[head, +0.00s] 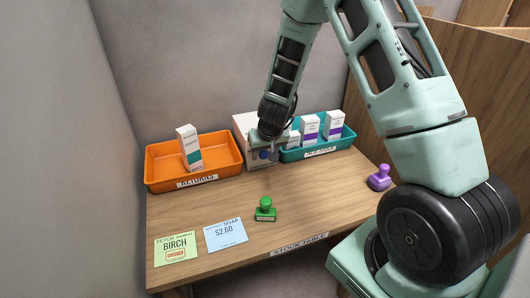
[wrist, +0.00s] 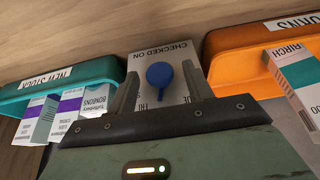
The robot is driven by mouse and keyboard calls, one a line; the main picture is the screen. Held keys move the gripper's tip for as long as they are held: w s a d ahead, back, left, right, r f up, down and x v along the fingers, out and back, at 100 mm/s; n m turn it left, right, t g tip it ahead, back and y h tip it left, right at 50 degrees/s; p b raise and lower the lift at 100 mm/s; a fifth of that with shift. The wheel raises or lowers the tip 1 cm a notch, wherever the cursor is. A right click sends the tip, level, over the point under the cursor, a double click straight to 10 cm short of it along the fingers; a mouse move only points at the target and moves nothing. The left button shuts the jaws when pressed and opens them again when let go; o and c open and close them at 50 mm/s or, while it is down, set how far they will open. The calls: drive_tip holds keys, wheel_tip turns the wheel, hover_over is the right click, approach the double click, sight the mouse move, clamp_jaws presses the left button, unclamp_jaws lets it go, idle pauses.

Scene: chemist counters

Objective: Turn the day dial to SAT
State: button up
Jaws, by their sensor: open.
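The day dial is a round blue knob (wrist: 159,75) on the front of a white box (wrist: 165,54) marked "CHECKED ON", which appears inverted in the wrist view. In the head view the box (head: 241,122) stands at the back of the table between two trays, and a bit of the blue dial (head: 264,154) shows. My gripper (wrist: 160,84) is open, with one finger on each side of the dial. Whether the fingers touch it is unclear. Day letters are partly hidden by the gripper, and the dial's setting cannot be read.
An orange returns tray (head: 217,175) with one carton is left of the box. A teal new stock tray (head: 320,149) with several cartons is right. A green stamp (head: 265,210), two cards and a purple stamp (head: 380,178) are on the table (head: 310,200).

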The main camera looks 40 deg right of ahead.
drive_tip(key=c, duration=0.9)
drive_tip(key=shift+c, duration=0.2)
drive_tip(key=shift+f+b, duration=0.2)
drive_tip(key=shift+b, duration=0.6)
